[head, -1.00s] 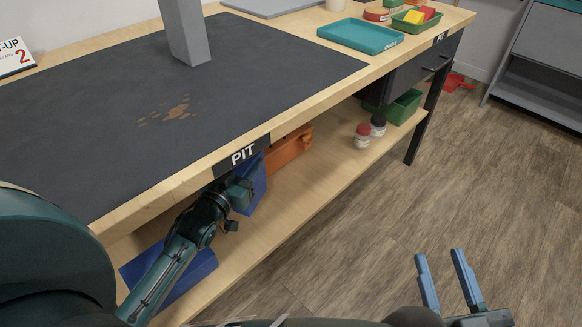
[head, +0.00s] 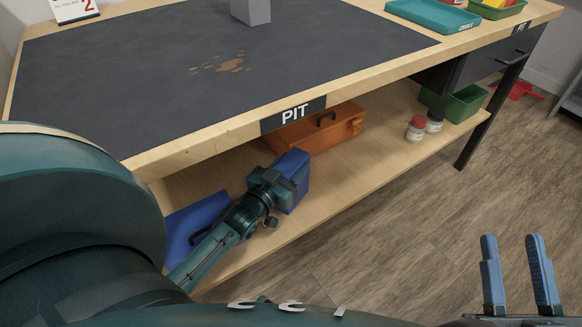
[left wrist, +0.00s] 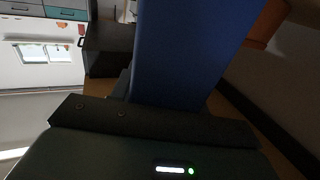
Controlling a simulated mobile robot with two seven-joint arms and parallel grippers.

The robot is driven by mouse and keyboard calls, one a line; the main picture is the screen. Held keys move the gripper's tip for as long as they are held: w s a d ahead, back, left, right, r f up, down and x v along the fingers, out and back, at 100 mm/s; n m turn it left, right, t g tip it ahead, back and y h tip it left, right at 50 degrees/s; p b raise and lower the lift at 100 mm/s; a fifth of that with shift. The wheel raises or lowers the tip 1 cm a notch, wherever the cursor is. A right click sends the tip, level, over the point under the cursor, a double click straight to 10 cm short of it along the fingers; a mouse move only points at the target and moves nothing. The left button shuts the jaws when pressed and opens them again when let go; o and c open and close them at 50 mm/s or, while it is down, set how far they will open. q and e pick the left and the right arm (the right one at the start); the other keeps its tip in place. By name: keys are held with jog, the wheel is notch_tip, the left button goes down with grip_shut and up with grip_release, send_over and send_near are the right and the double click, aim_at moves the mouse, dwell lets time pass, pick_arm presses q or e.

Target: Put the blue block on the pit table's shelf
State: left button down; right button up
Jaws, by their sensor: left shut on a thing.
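The blue block (head: 293,180) is upright under the pit table's top, over the shelf (head: 375,160). My left gripper (head: 278,183) is shut on it from the left. I cannot tell whether the block's bottom touches the shelf. In the left wrist view the blue block (left wrist: 183,50) rises from the jaws, and its lower end is hidden. The pit table (head: 200,140) has a black PIT label above the block. My right gripper (head: 518,240) is open and empty over the floor at the lower right.
An orange toolbox (head: 322,132) stands on the shelf behind the block. A blue case-like thing (head: 190,222) lies on the shelf to the left, partly behind my arm. Two small bottles (head: 417,128) and a green bin (head: 455,103) are further right, past bare shelf.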

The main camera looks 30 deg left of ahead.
pick_arm(q)
jog(key=c, duration=0.7)
grip_release()
jog(key=shift+f, duration=0.1)
pick_arm(e)
jog(key=shift+r, duration=0.1)
pick_arm(q)
jog(key=s+p, duration=0.3)
jog(key=s, duration=0.9)
jog(key=shift+p, duration=0.4)
pick_arm(e)
jog(key=shift+s+f+m+g+h, duration=0.2)
jog(key=shift+f+m+g+h, duration=0.1)
jog(key=shift+f+h, duration=0.2)
jog(key=shift+s+f+m+g+h, duration=0.2)
jog(key=shift+f+g+h, duration=0.15)
jog(key=shift+f, duration=0.25)
jog(key=shift+d, duration=0.1)
